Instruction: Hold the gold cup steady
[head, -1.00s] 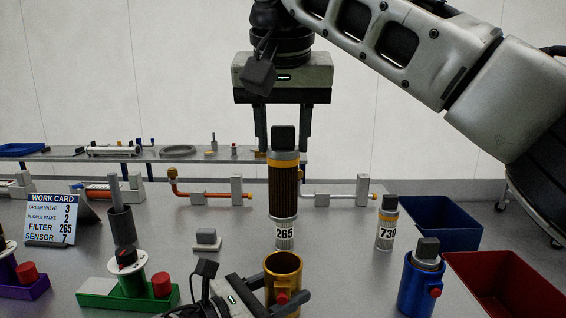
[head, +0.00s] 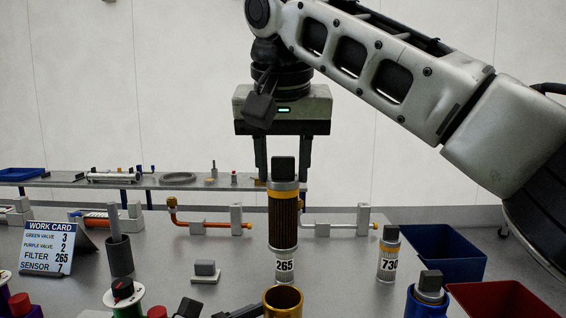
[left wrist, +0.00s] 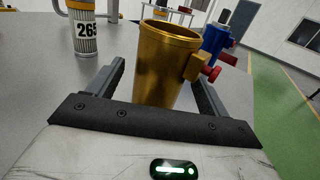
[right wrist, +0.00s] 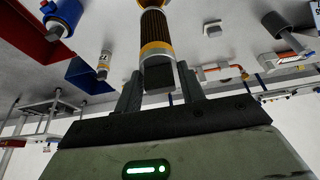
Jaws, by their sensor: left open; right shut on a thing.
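The gold cup (head: 283,302) stands upright at the bottom of the head view, its lower part cut off. In the left wrist view the gold cup (left wrist: 165,65) has a red knob on its side. My left gripper (left wrist: 158,85) is open, with one finger on each side of the cup and a gap showing. My right gripper (head: 283,175) is shut on the grey top block of filter 265 (head: 283,220). The filter hangs upright and appears beyond the cup, apart from it. The right wrist view also shows the filter (right wrist: 155,30) between the fingers.
A blue cup (head: 428,300) and filter 730 (head: 389,255) stand at the right, by a blue bin (head: 440,240) and a red bin (head: 505,298). A work card (head: 45,248) stands at the left. Pipe fittings (head: 210,225) lie behind.

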